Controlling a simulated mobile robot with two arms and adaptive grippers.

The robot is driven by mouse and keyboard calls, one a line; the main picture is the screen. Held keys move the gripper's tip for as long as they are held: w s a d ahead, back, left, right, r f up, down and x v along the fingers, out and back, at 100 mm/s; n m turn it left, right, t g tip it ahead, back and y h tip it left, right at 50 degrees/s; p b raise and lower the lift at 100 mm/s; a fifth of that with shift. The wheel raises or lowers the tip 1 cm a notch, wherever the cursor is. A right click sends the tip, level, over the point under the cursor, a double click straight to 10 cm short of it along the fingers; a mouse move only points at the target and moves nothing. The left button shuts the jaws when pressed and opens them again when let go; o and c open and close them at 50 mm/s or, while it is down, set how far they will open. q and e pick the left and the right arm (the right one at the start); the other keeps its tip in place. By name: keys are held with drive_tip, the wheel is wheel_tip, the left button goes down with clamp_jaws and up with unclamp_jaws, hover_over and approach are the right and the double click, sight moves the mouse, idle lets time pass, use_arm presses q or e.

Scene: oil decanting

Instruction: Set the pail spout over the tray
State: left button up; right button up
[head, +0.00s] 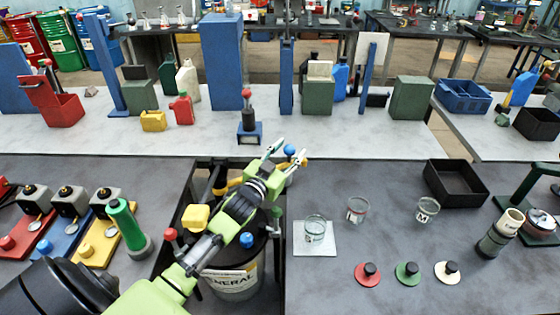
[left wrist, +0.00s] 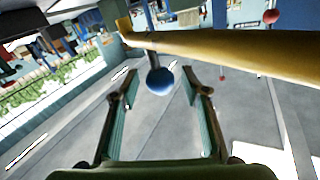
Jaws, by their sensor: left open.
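A pail (head: 236,284) with a "GENERAL" label stands in the gap between the two near benches, partly hidden by my left arm. Around its top are yellow parts (head: 196,217), and a blue ball knob (head: 289,150) shows at its far side. I cannot tell which part is the spout. My left gripper (head: 287,156) is open at the blue knob. In the left wrist view the knob (left wrist: 160,81) lies between the parted fingers, below a yellow bar (left wrist: 230,46); I see no grip on it. A black tray (head: 455,187) sits on the right bench, empty.
A glass beaker (head: 315,228) stands on a white plate, with two more beakers to its right. Red, green and cream discs (head: 407,273) lie in front. A green cylinder (head: 128,227) stands at left. Containers and blue posts (head: 222,62) line the back bench.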

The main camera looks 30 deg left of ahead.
use_arm(q)
drive_tip(key=s, duration=1.1)
drive_tip(key=shift+d, duration=0.4)
